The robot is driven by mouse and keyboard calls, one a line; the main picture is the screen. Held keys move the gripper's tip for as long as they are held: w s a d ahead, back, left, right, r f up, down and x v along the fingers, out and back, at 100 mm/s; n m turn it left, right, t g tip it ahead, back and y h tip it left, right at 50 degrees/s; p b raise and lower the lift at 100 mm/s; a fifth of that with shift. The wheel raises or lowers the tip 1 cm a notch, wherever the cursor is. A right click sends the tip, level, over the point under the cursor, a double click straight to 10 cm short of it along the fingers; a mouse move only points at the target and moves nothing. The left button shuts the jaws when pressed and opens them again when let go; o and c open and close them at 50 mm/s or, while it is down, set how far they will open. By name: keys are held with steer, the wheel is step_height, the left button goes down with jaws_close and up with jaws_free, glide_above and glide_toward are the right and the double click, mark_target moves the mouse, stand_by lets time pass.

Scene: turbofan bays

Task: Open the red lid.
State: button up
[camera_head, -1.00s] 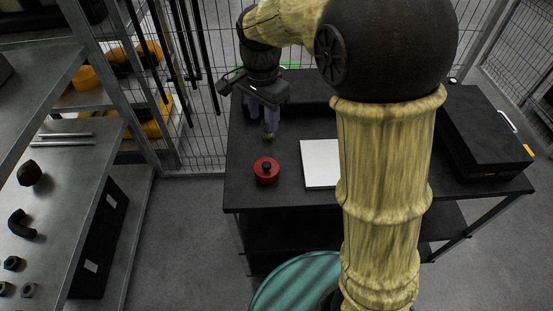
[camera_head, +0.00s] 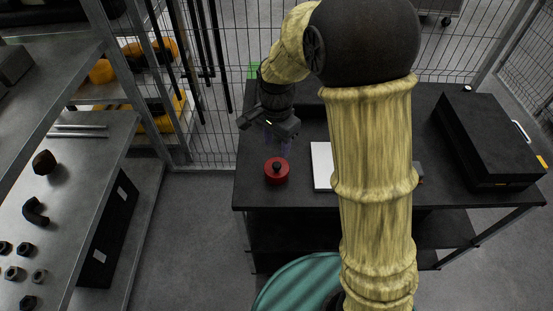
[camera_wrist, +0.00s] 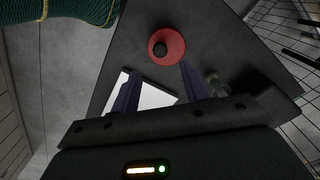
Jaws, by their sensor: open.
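My gripper (camera_head: 279,146) is over the table, just behind and above the lid. In the wrist view my gripper (camera_wrist: 157,75) has its two purple fingers spread, with nothing between them. It is apart from the lid. What is under the lid cannot be seen.
A white flat sheet or panel (camera_head: 321,168) lies right of the lid, partly behind my arm. A small clear object (camera_wrist: 215,85) stands near my right finger in the wrist view. A black case (camera_head: 490,140) is on the table's right. Wire fencing (camera_head: 225,60) runs behind.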

mark_target(277, 164)
step_height(277, 164, down, 8)
steer(key=shift+f+p, duration=0.1)
steer(key=shift+p, duration=0.3)
steer(key=shift+c, duration=0.3)
jaws_close()
